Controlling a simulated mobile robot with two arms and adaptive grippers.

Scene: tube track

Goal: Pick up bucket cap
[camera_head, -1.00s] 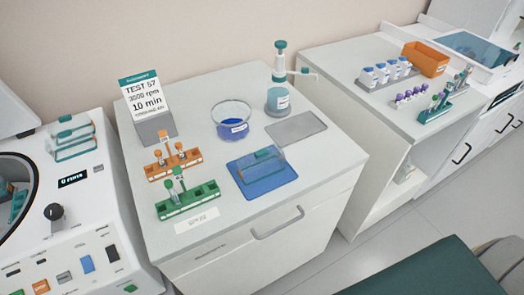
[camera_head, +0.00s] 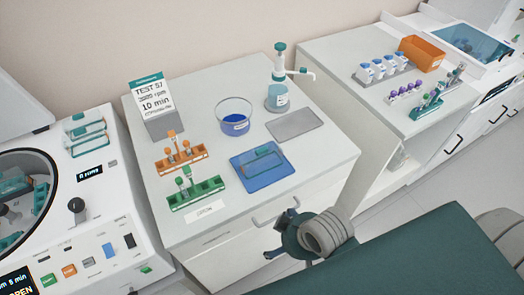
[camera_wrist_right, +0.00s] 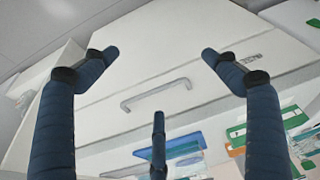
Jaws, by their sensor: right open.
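A clear bucket cap with a teal top bar (camera_head: 264,163) lies on the blue mat (camera_head: 280,182) on the middle counter. Two similar clear caps with teal bars (camera_head: 86,131) sit on top of the centrifuge at the left. My right gripper (camera_head: 280,230) is at the front edge of the middle counter, below the blue mat and apart from the cap. In the right wrist view its dark blue fingers (camera_wrist_right: 159,58) are spread wide with nothing between them. The drawer front and handle show behind them. My left gripper does not show.
An orange rack (camera_head: 181,160) and a green rack (camera_head: 197,193) stand left of the blue mat. A glass bowl (camera_head: 235,121), a dispenser bottle (camera_head: 279,92) and a grey mat (camera_head: 294,124) are behind it. The drawer handle (camera_head: 273,208) juts from the counter front.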

